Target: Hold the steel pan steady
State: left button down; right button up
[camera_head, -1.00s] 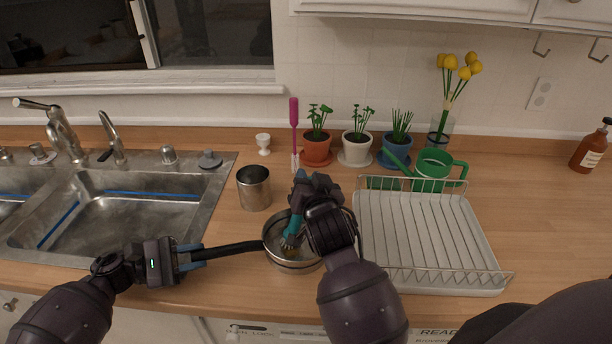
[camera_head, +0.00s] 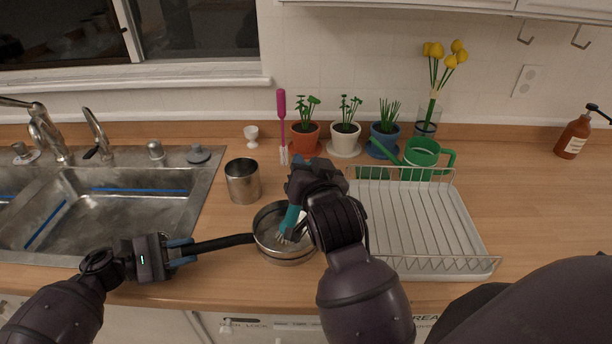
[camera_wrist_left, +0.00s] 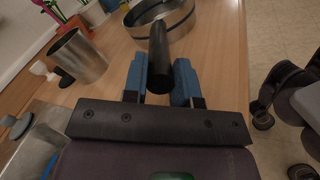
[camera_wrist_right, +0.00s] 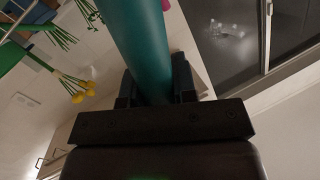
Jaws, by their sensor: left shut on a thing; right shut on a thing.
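The steel pan (camera_head: 287,256) sits on the wooden counter near its front edge, with its black handle (camera_head: 222,244) pointing left. My left gripper (camera_head: 186,251) is shut on the handle; in the left wrist view the handle (camera_wrist_left: 159,60) lies between the blue fingers. My right gripper (camera_head: 303,205) is shut on the teal handle of a brush (camera_head: 290,219) and holds it tilted over the pan. The brush's light bristles reach inside the pan. The teal handle (camera_wrist_right: 140,45) fills the middle of the right wrist view. My right arm hides the pan's right side.
A steel cup (camera_head: 242,181) stands behind the pan. The white dish rack (camera_head: 425,225) is close on the right. The sink (camera_head: 120,205) is on the left. Potted plants (camera_head: 346,138) and a pink-handled brush (camera_head: 282,110) stand along the back wall.

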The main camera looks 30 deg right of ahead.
notch_tip(320, 180, up, 3)
jog(key=shift+r, duration=0.15)
dwell(1.1)
jog(key=shift+f, duration=0.4)
jog(key=shift+r, duration=0.1)
